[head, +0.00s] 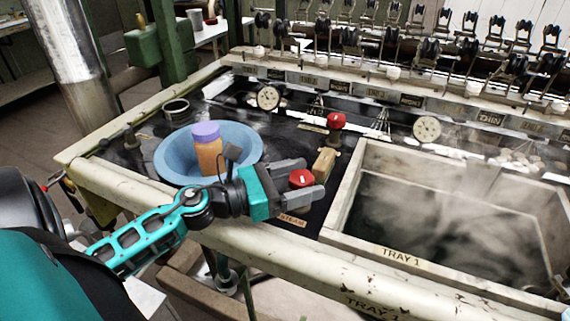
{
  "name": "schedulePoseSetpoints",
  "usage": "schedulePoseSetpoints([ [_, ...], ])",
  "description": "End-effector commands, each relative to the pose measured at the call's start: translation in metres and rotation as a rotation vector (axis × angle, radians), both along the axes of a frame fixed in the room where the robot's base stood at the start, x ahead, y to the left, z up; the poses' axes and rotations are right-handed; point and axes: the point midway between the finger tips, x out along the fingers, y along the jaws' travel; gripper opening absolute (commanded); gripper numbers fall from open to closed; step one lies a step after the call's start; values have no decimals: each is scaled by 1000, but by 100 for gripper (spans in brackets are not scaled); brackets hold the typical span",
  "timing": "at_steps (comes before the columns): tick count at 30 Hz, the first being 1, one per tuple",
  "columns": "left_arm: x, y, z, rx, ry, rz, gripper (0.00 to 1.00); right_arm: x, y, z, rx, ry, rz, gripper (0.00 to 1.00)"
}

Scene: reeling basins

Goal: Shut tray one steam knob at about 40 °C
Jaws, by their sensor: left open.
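The basin marked TRAY 1 (402,256) stands at the right, with steam rising over dark water. A red knob (302,178) sits just left of it, above a small orange STEAM label (293,221). My left gripper (306,181) reaches in from the left and is open, its two fingers on either side of this knob. I cannot tell whether they touch it. A second red knob (336,121) stands farther back on a brass-coloured valve. A round white dial (427,129) is behind the tray; its reading is too small to tell. My right gripper is not in view.
A blue bowl (240,143) holding an orange jar with a purple lid (206,131) is close behind my left gripper. Another dial (268,97) is at the back. A row of reeling fittings (400,45) runs along the rear. A worn cream rim (250,232) edges the front.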

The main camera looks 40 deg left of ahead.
Motion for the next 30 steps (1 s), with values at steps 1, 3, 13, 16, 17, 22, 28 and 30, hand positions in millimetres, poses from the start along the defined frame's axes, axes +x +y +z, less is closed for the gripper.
schedulePoseSetpoints([
  [1,-3,1,-1,-1,2,1,73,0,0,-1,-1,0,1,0],
  [3,-9,5,-2,-1,2,2,73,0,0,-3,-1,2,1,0],
  [13,-62,38,-3,-2,5,5,73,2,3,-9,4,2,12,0],
  [16,-78,48,-2,-2,3,5,73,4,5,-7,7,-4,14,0],
  [17,-83,50,-2,-2,4,4,73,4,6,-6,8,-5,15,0],
  [22,-101,62,-1,0,1,3,73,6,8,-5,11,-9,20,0],
  [28,-109,66,0,-1,1,0,73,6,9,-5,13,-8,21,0],
  [30,-109,66,0,-1,1,0,73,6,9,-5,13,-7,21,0],
])
